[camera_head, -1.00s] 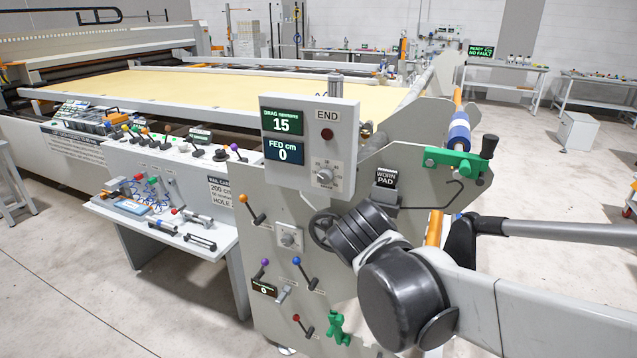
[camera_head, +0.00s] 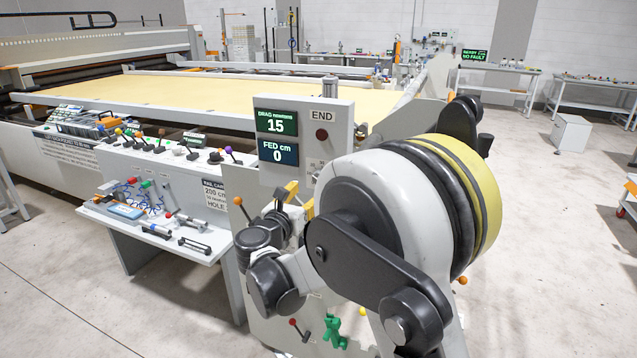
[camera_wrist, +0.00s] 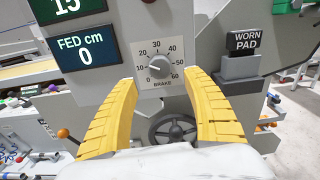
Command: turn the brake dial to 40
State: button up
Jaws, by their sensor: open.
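The brake dial (camera_wrist: 159,67) is a grey round knob on a white plate marked 0 to 60, with BRAKE printed below. It sits between and beyond the fingertips of my gripper (camera_wrist: 161,80) in the wrist view. My gripper is open, with its yellow fingers spread either side of the dial and no clear contact. I cannot tell the pointer's exact reading. In the head view my gripper (camera_head: 298,196) is in front of the grey control box, and my arm hides most of the dial. The drag display (camera_head: 276,122) reads 15 newtons.
The FED cm display (camera_wrist: 84,47) reads 0. A black handwheel (camera_wrist: 173,130) lies below the dial, and a WORN PAD block (camera_wrist: 242,55) stands to its right. An orange-knobbed lever (camera_wrist: 66,135) is at lower left.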

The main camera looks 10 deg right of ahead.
jog(key=b+x, duration=0.1)
jog(key=x, duration=0.6)
jog(key=shift+b, duration=0.35)
jog(key=c, duration=1.2)
jog(key=shift+o, duration=0.2)
